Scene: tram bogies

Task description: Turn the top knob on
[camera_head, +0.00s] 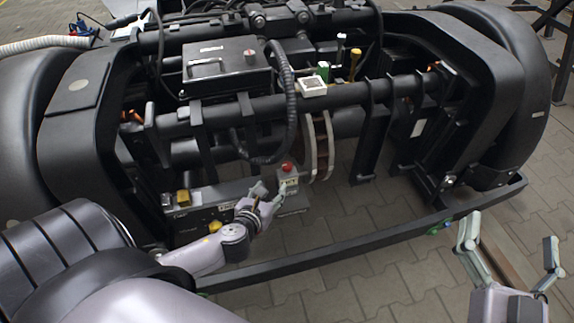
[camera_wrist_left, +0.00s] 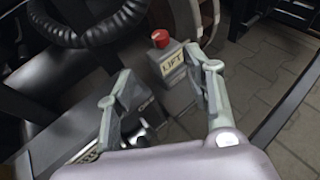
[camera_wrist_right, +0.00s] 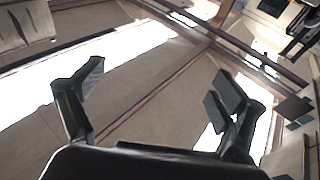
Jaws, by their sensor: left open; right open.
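A dark control panel (camera_head: 205,212) sits low on the bogie frame. It carries a yellow knob-like part (camera_head: 183,197) at upper left and another yellow part (camera_head: 215,226) lower down. A small grey box marked LIFT (camera_head: 289,188) with a red button (camera_head: 287,167) stands right of it. My left gripper (camera_head: 270,190) is open in front of the panel's right end. In the left wrist view its fingers (camera_wrist_left: 162,75) are spread, with the LIFT box (camera_wrist_left: 172,64) beyond them; I cannot tell whether they touch. My right gripper (camera_head: 509,238) is open, empty and far from the panel.
A black box (camera_head: 225,66) with a handle and a small reddish knob (camera_head: 249,57) sits on top of the bogie. A thick black hose (camera_head: 288,95) hangs down from there. A long black bar (camera_head: 350,243) runs along the front. Paved floor (camera_head: 350,285) lies clear before it.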

